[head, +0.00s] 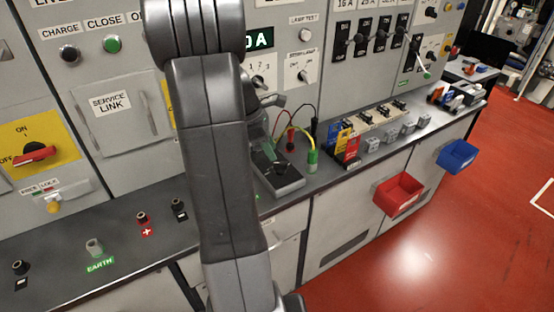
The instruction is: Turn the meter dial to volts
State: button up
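The meter (290,183) is a dark, flat unit with a pale grey edge, lying on the bench top just right of my arm. A dark round dial shows on its face, but I cannot read its marks or where it points. The meter's left and far part is hidden behind my arm. A small grey part that looks like the end of my arm sticks out right of the arm, above the meter's far end. My gripper's fingers are mostly hidden there, so I cannot tell whether they are open or touch the dial.
Red and black leads (291,138) and a green-yellow lead (313,160) stand by the meter. Colored folders (347,143) stand to the right. A red bin (399,194) and a blue bin (456,156) hang on the bench front. Terminals (142,219) line the bench left. The red floor (440,250) is clear.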

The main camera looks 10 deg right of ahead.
aim_at(279, 162)
jog(key=x, duration=0.5)
jog(key=shift+d+f, duration=0.15)
jog(key=shift+f, duration=0.15)
grip_shut()
